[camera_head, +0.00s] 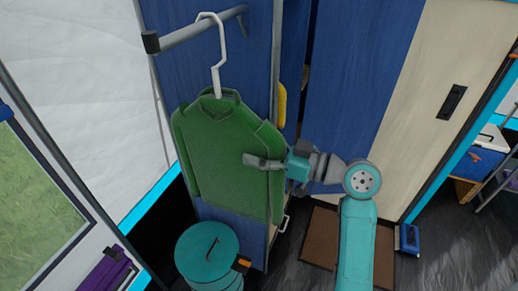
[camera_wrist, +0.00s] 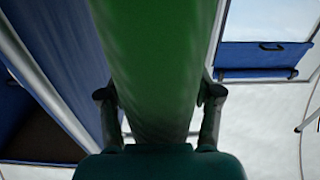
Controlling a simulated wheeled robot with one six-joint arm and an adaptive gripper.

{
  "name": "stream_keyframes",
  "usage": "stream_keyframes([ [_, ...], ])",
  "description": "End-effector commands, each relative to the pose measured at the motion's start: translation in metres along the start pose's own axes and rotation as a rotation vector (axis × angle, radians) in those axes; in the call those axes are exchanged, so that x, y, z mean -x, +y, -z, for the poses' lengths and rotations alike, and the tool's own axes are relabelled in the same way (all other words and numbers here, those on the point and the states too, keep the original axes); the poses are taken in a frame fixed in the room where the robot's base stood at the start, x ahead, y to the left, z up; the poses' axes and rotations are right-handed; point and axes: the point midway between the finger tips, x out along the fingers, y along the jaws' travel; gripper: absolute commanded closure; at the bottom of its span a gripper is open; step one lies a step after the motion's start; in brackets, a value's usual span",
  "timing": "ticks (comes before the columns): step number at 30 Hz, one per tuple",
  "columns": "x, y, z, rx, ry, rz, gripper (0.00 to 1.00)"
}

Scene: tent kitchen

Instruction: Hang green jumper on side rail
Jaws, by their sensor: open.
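The green jumper (camera_head: 225,155) hangs on a white hanger (camera_head: 216,65) in the head view. The hanger's hook is over the grey side rail (camera_head: 188,34), which juts out from the blue cabinet. My gripper (camera_head: 252,160) is at the jumper's right side, around the sleeve area. In the wrist view the green cloth (camera_wrist: 155,60) runs between my two fingers (camera_wrist: 158,93). The fingers stand apart, one on each side of the cloth. Whether they touch it is unclear.
A teal round bin (camera_head: 207,250) stands on the floor below the jumper. The blue cabinet panel (camera_head: 180,75) is close behind it. A pale tent wall (camera_head: 75,50) is at left. A brown mat (camera_head: 322,240) lies beneath my arm.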

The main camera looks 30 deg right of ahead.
Motion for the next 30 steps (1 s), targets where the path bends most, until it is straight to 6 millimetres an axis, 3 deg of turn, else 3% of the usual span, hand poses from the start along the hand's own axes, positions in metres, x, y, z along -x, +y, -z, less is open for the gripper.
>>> stream_keyframes([
  [8,0.017,0.001,-0.001,-0.001,-0.001,-0.003,0.36],
  [21,0.090,0.001,0.000,0.001,0.000,-0.005,0.36],
  [30,0.117,0.000,0.000,0.000,0.001,-0.002,0.36],
])
